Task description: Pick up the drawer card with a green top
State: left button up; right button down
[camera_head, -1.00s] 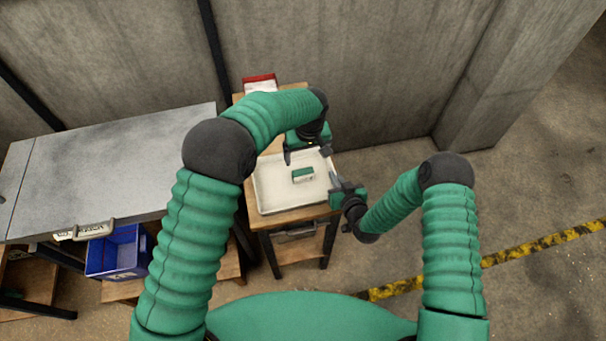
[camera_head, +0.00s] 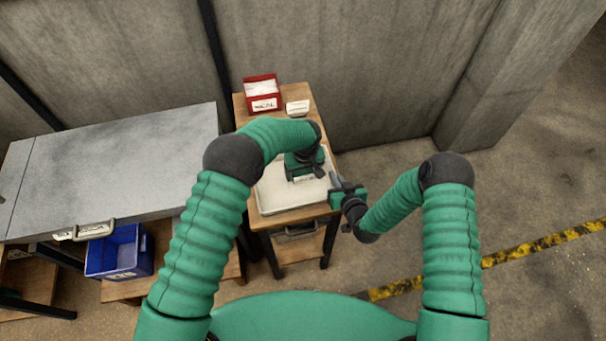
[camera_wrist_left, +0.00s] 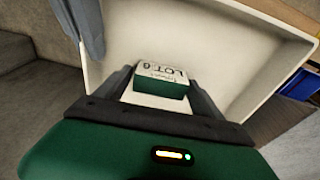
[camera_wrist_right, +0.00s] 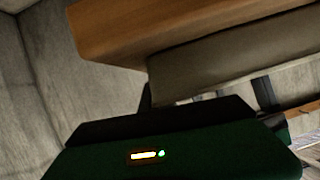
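The drawer card (camera_wrist_left: 162,84) is a small block with a green face and a white face printed "LOT 8". It lies in the white tray (camera_wrist_left: 235,55), which also shows in the head view (camera_head: 272,196). In the head view the card is mostly covered by my left gripper (camera_head: 312,172). In the left wrist view my left gripper (camera_wrist_left: 160,92) is open, with one finger on each side of the card; I cannot tell whether they touch it. My right gripper (camera_head: 336,184) is at the tray's right edge.
The tray stands on a small wooden table (camera_head: 318,118). A red box (camera_head: 262,92) and a white labelled block (camera_head: 298,108) sit at its back. A grey workbench (camera_head: 110,170) and a blue bin (camera_head: 118,252) are at left. A concrete wall rises behind.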

aim_at(303, 171)
pick_arm(q)
jog(key=c, duration=1.1)
notch_tip(303, 171, up, 10)
jog(key=shift+r, duration=0.1)
pick_arm(e)
jog(key=c, duration=1.6)
grip_release()
